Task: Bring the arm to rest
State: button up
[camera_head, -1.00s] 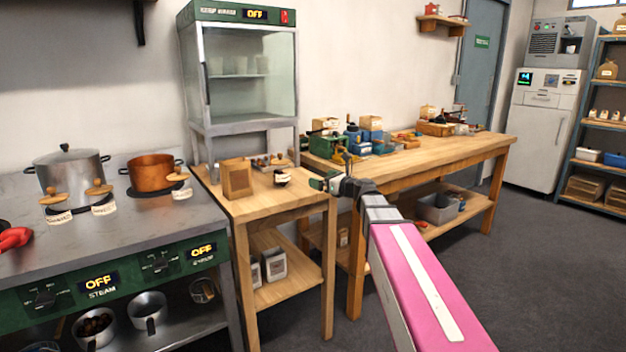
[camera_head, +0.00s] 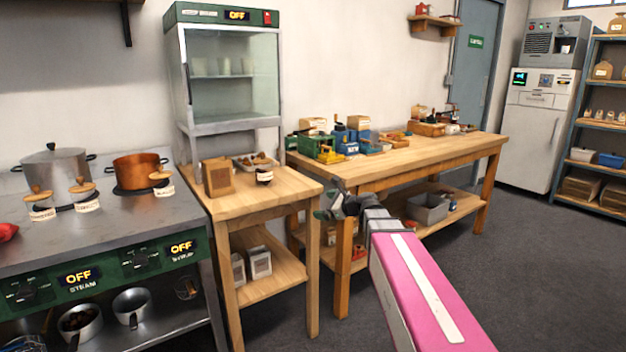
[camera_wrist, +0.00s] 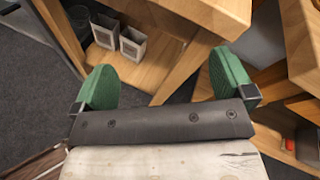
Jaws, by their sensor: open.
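My gripper (camera_head: 332,203) is at the end of my pink arm in the head view, in front of the gap between the small wooden table and the long workbench. In the wrist view its two green fingers (camera_wrist: 165,85) stand wide apart with nothing between them. Beyond them show table wood and, on the lower shelf, two pale containers (camera_wrist: 133,43). My gripper appears to touch nothing, though its exact distance from the table edges is hard to tell.
The small table (camera_head: 288,184) bears a wooden box (camera_head: 217,178) and a tray of brown pieces. The long workbench (camera_head: 440,152) holds several bins and tools. A stove (camera_head: 120,235) with pots stands at left, a glass-fronted cabinet (camera_head: 235,80) behind. Open floor (camera_head: 520,260) lies at right.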

jog(key=s+d+f+n+g+h, duration=0.3)
jog(key=s+d+f+n, duration=0.1)
jog(key=s+f+n, duration=0.2)
jog(key=s+d+f+n+g+h, duration=0.2)
jog(key=s+d+f+n+h, duration=0.2)
jog(key=s+f+n, duration=0.3)
jog(key=s+d+f+n+g+h, duration=0.3)
jog(key=s+f+n, duration=0.4)
jog(key=f, duration=0.6)
jog(key=s+d+h, duration=0.1)
jog(key=s+d, duration=0.1)
jog(key=shift+d+f+g, duration=0.15)
jog(key=shift+d+g, duration=0.15)
jog(key=shift+d, duration=0.05)
